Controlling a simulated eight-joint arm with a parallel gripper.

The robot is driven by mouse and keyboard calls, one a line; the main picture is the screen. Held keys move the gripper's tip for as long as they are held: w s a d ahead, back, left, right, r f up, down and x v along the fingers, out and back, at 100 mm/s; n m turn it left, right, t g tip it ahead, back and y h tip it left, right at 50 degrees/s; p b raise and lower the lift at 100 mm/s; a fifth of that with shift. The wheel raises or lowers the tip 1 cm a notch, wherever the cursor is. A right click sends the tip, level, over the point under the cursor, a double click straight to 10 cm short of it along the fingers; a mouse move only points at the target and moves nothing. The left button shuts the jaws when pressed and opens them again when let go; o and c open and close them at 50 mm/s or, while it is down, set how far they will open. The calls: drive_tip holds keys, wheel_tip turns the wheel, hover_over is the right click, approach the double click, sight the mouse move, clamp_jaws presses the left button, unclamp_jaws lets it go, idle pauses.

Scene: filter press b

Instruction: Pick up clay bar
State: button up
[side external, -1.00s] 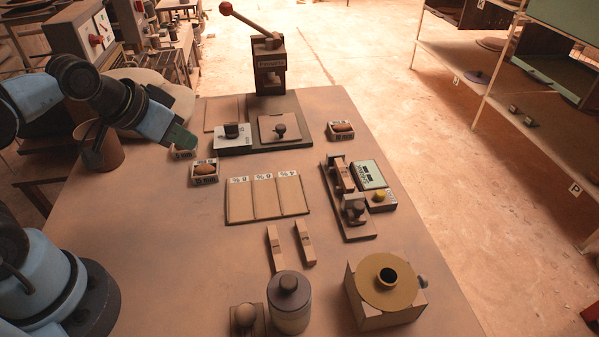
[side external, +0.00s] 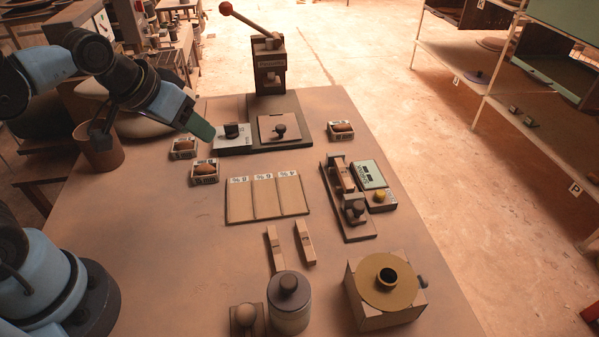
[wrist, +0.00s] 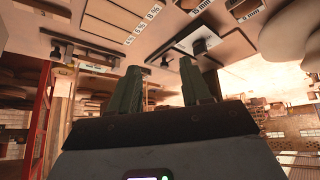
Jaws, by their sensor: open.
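Two pale tan clay bars lie side by side on the table in the side view, a left one (side external: 275,248) and a right one (side external: 305,242), in front of the three-panel board. A similar bar (side external: 344,177) sits in the fixture on the right. My gripper (side external: 202,130) is at the far left of the table, above it and well away from the bars. In the wrist view its two green fingers (wrist: 160,88) stand apart with nothing between them. That view is tilted, and I cannot clearly make out the bars in it.
The three-panel board (side external: 265,217) lies mid-table. The lever press (side external: 269,65) stands at the back. Small boxes with brown lumps (side external: 205,171) lie near my gripper. A jar (side external: 289,308) and a wheel on a block (side external: 386,320) stand in front.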

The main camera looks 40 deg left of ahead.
drive_tip(key=w+d+r+n+g, duration=0.1)
drive_tip(key=w+d+r+n, duration=0.1)
drive_tip(key=w+d+r, duration=0.3)
drive_tip(key=n+g, duration=0.6)
hover_over(344, 172)
wheel_tip(344, 172, down, 12)
drive_tip(key=shift+w+f, duration=0.15)
drive_tip(key=shift+s+f, duration=0.15)
drive_tip(key=shift+f, duration=1.25)
drive_tip(key=shift+s+f, duration=0.1)
drive_tip(key=shift+f, duration=1.25)
clamp_jaws()
